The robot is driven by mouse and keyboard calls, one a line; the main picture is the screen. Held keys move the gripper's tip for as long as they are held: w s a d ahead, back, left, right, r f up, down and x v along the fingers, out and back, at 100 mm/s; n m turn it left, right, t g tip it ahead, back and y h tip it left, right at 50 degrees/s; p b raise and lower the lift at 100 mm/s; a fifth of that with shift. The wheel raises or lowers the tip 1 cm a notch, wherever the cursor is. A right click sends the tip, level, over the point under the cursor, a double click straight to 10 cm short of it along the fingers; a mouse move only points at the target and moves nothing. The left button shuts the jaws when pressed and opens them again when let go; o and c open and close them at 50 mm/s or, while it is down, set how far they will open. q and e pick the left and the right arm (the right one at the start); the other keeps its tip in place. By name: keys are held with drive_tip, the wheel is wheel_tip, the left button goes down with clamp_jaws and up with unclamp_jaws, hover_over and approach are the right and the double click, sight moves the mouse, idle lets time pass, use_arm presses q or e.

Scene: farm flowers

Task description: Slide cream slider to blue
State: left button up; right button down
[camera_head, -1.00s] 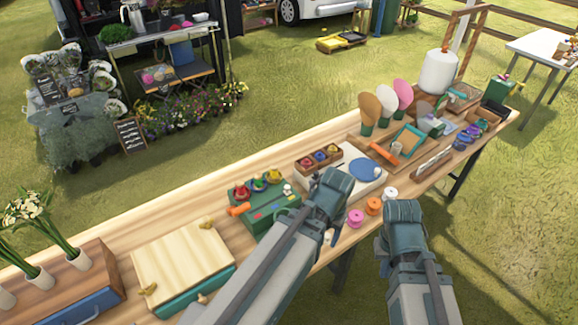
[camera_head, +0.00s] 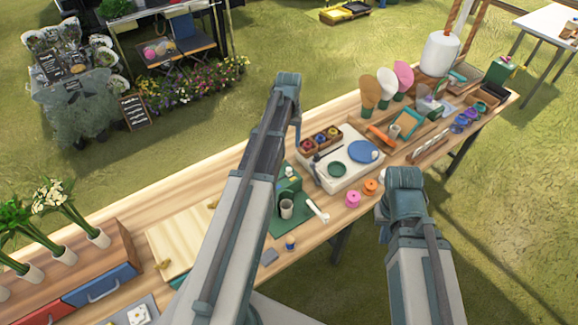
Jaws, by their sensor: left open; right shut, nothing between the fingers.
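No part is clearly readable as the cream slider. A white board (camera_head: 315,178) on the long wooden table carries a blue disc (camera_head: 363,152), a green disc (camera_head: 337,169) and a small whitish knob (camera_head: 374,155) at the blue disc's right edge. I cannot tell whether this knob is the slider. My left gripper (camera_head: 297,132) is open, reaching over the table to the left of the board; its fingertips are barely visible. My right gripper (camera_head: 386,206) is shut and empty near the table's front edge, right of the board. My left arm hides part of the table.
A wooden box of colored pots (camera_head: 320,137) stands behind the board. A pink spool (camera_head: 353,199) and an orange spool (camera_head: 370,186) lie in front. A green mat (camera_head: 284,224) holds a grey cup (camera_head: 287,208). Grass is open beyond the table.

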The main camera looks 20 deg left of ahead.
sight(289, 169)
use_arm(q)
wheel_tip(289, 169, down, 14)
drive_tip(key=b, duration=1.3)
drive_tip(key=shift+r, duration=0.1)
drive_tip(key=shift+r, duration=0.1)
drive_tip(key=shift+c, duration=0.3)
clamp_jaws()
idle(0.4)
